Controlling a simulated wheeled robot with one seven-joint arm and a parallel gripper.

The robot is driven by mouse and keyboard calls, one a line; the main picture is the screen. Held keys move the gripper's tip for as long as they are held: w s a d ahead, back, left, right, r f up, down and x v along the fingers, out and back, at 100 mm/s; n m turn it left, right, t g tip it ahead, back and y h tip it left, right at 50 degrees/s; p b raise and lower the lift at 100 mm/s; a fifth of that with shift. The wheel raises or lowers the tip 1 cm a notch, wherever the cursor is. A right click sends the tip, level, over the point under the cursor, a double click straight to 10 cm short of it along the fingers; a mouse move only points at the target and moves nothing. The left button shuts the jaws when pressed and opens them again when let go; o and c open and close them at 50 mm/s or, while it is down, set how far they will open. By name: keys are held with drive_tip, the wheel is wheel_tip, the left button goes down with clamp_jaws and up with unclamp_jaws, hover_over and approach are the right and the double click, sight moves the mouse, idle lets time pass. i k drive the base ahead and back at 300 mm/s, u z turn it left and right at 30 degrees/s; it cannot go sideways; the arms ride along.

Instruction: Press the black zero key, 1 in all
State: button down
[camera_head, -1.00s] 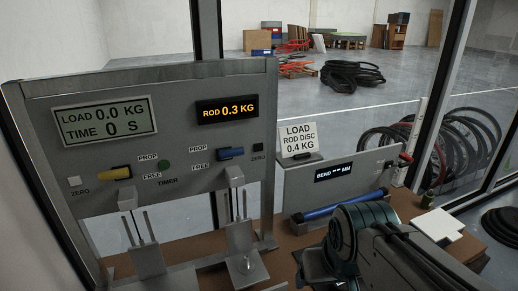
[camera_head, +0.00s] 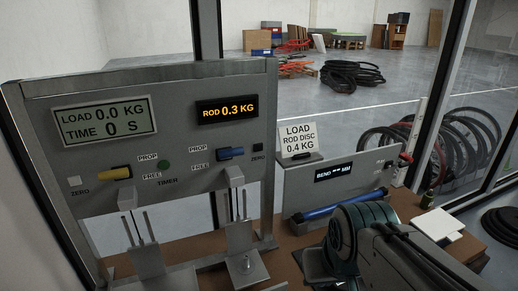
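The black zero key (camera_head: 257,147) is a small dark square at the right end of the grey panel (camera_head: 180,105), above a ZERO label. It looks unobstructed, and nothing touches it. My arm (camera_head: 385,255) shows at the lower right, in front of the low bench box and well apart from the key. The fingertips of my gripper cannot be made out in this view. The amber display (camera_head: 227,109) above the key reads ROD 0.3 KG.
A white zero key (camera_head: 74,181), a yellow lever (camera_head: 116,173), a blue lever (camera_head: 231,154) and a green button (camera_head: 164,164) share the panel. Below stand metal rod holders (camera_head: 241,240). A grey box (camera_head: 335,177) with a blue bar (camera_head: 345,205) stands right of the panel.

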sight(257, 147)
drive_tip(key=u, duration=0.55)
drive_tip(key=k, duration=1.3)
drive_tip(key=z, duration=0.05)
drive_tip(key=i, duration=0.6)
drive_tip(key=z, duration=0.7)
drive_tip(key=i, duration=0.95)
drive_tip(key=u, duration=0.25)
